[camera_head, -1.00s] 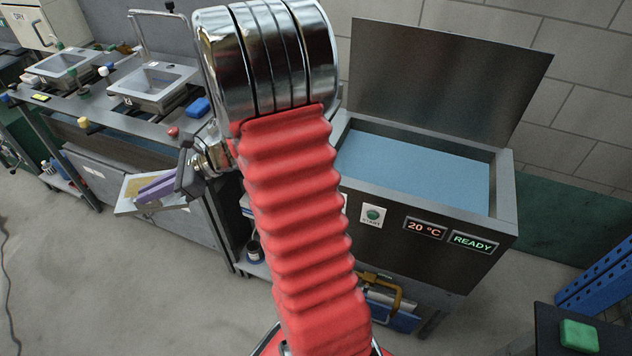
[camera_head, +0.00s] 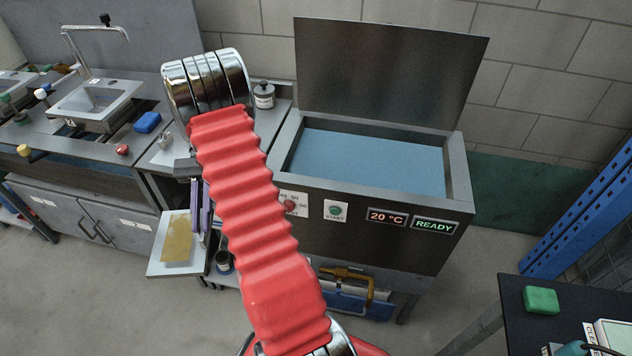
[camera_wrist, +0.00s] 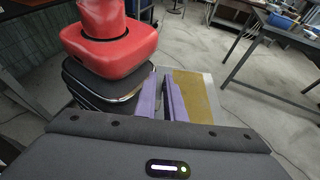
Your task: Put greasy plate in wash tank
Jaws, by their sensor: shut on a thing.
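The greasy plate (camera_head: 178,240) is a pale square plate with a yellow-brown patch on its face. My gripper (camera_head: 201,212), with purple fingers, is shut on the plate's edge and holds it out in front of the bench, left of the tank. In the wrist view the plate (camera_wrist: 198,98) shows beyond the purple fingers (camera_wrist: 163,98), partly hidden by them. The wash tank (camera_head: 458,172) is open, with its lid raised at the back and blue liquid inside. Its front displays read 20 °C and READY. My red arm hides part of the tank's left front.
A bench (camera_head: 60,145) with sink-like square racks (camera_head: 95,105) stands at the left, with a tall faucet behind. A blue block (camera_head: 147,122) and a dark-capped bottle (camera_head: 264,95) stand near the tank. A dark table (camera_head: 515,318) with a green block (camera_head: 541,300) is at the lower right.

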